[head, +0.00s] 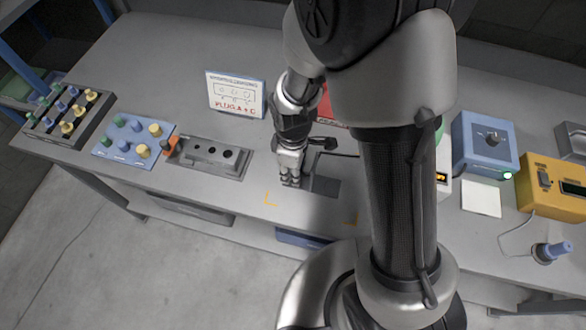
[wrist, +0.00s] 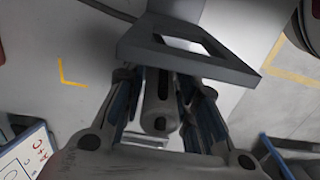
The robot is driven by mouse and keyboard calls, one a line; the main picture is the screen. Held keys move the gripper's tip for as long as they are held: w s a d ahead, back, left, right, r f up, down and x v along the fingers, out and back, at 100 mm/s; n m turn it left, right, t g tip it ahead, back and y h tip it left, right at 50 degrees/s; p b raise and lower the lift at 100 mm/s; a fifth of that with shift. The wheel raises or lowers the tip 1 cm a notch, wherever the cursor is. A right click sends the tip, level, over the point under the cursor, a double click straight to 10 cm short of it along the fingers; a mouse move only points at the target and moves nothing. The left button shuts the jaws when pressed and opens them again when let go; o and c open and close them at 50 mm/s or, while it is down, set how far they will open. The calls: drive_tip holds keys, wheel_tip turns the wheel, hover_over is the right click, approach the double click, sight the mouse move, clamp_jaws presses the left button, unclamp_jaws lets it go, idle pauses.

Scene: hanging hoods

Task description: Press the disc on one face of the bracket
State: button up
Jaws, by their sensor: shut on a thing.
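In the wrist view a dark grey angular bracket (wrist: 190,63) with a four-sided opening lies across the far ends of my fingers. My gripper (wrist: 170,78) is shut on it near its lower edge. In the head view my gripper (head: 290,181) points down over the bench, close to the yellow corner marks. A dark patch beside the fingers there may be the bracket or its shadow; I cannot tell. I cannot make out a disc on any face of the bracket.
On the grey bench (head: 165,65), a panel with three holes (head: 208,156) stands left of my gripper. A sign (head: 236,94) stands behind it. Boards with knobs (head: 133,142) are farther left. Blue (head: 486,144) and yellow boxes (head: 556,185) are at right. My arm hides the middle.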

drive_tip(key=shift+r+p, duration=2.6)
drive_tip(key=shift+r, duration=0.8)
drive_tip(key=shift+f, duration=0.1)
